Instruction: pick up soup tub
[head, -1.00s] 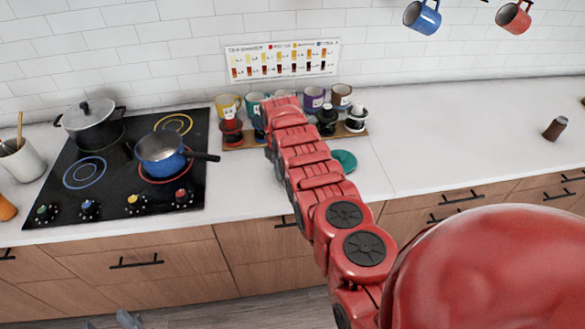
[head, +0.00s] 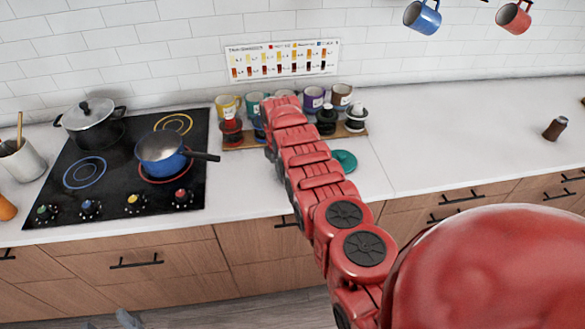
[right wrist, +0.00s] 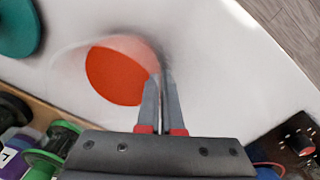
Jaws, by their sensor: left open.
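The soup tub (right wrist: 118,75) shows in the right wrist view as a pale round tub with orange-red inside, on the white counter. My right gripper (right wrist: 160,80) has its two fingers close together at the tub's right rim, one on each side of the wall, and looks shut on it. In the head view my right arm reaches over the counter and hides both the tub and the right gripper. My left gripper (head: 127,319) just shows at the bottom edge, low in front of the drawers, open and away from the tub.
A teal disc (head: 343,160) lies right of my right arm. Behind it is a wooden rack (head: 240,143) with mugs and dark-topped items. The hob (head: 110,190) with a blue pan (head: 160,154) and black pot (head: 92,125) is left. The right counter is mostly clear.

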